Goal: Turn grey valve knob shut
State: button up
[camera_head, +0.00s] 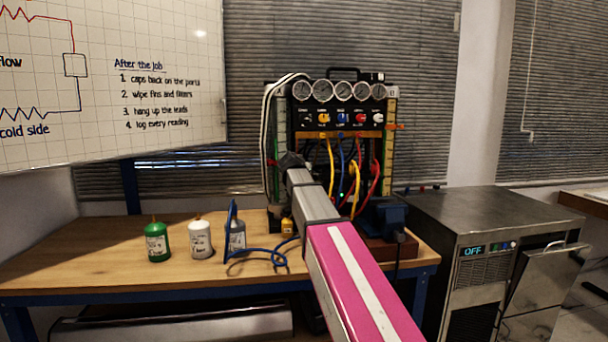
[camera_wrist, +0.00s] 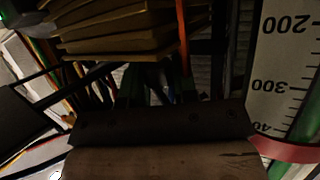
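The gauge rig (camera_head: 338,135) stands on the wooden bench, with a row of small knobs below its dials. A yellow knob (camera_head: 324,118), a blue knob (camera_head: 342,118) and a red knob (camera_head: 360,118) are clear. A dark or greyish knob (camera_head: 307,118) is at the left end and another dark one (camera_head: 377,117) at the right end; I cannot tell which is the grey one. My gripper (camera_head: 290,160) is at the rig's lower left, below the knob row and apart from it. Its fingers are too dark and small to read. No knob is recognisable in the wrist view.
Yellow, blue and red hoses (camera_head: 353,180) hang in front of the rig. A graduated scale (camera_wrist: 285,75) is close on the right in the wrist view. Green (camera_head: 157,243), white (camera_head: 200,240) and grey (camera_head: 237,237) bottles stand on the bench (camera_head: 100,265). A metal cabinet (camera_head: 480,220) is at right.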

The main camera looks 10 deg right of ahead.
jog(key=shift+w+m+g+h, duration=0.1)
jog(key=shift+m+g+h, duration=0.5)
jog(key=shift+m+h, duration=0.4)
jog(key=shift+m+g+h, duration=0.3)
jog(key=shift+m+h, duration=0.2)
jog(key=shift+h, duration=0.1)
jog(key=o, duration=0.9)
jog(key=shift+o, duration=0.2)
jog(key=shift+s+a, duration=0.1)
jog(key=shift+s, duration=0.15)
jog(key=v, duration=1)
jog(key=shift+r, duration=0.3)
jog(key=shift+s+a, duration=0.15)
